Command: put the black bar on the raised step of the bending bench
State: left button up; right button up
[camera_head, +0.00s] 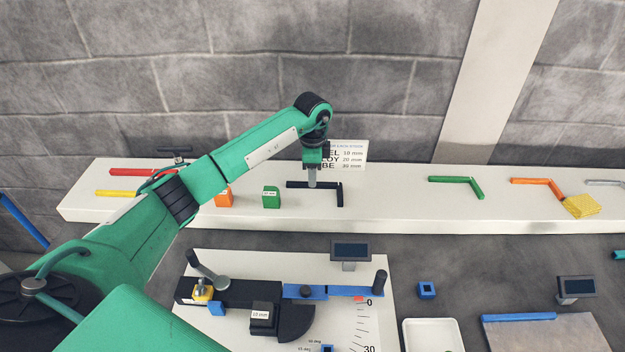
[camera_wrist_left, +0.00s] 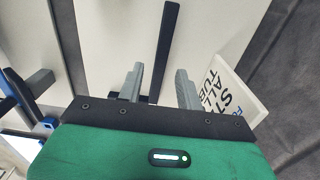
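The black bar (camera_head: 341,196) is L-shaped and lies on the white shelf at the back; it also shows in the left wrist view (camera_wrist_left: 166,40). My left gripper (camera_head: 312,184) points down at the bar from above. In the left wrist view its two fingers (camera_wrist_left: 158,86) are apart, with the bar showing in the gap between them; I cannot tell whether they touch it. The bending bench (camera_head: 240,292) stands at the front on a white board, with dark blocks, a blue bar and an angle scale. Its raised step is not clear to me. My right gripper is out of view.
The shelf (camera_head: 400,212) also holds green (camera_head: 464,184) and orange (camera_head: 540,185) bent bars, small orange and green blocks, and a yellow pad (camera_head: 581,206). A text sign (camera_head: 350,153) stands behind the black bar. A white tray (camera_head: 432,335) and small screens are at the front.

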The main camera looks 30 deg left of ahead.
pick_arm(q)
notch_tip(320, 180, up, 10)
jog(key=b, duration=0.2)
jog(key=shift+f, duration=0.2)
dwell(0.3)
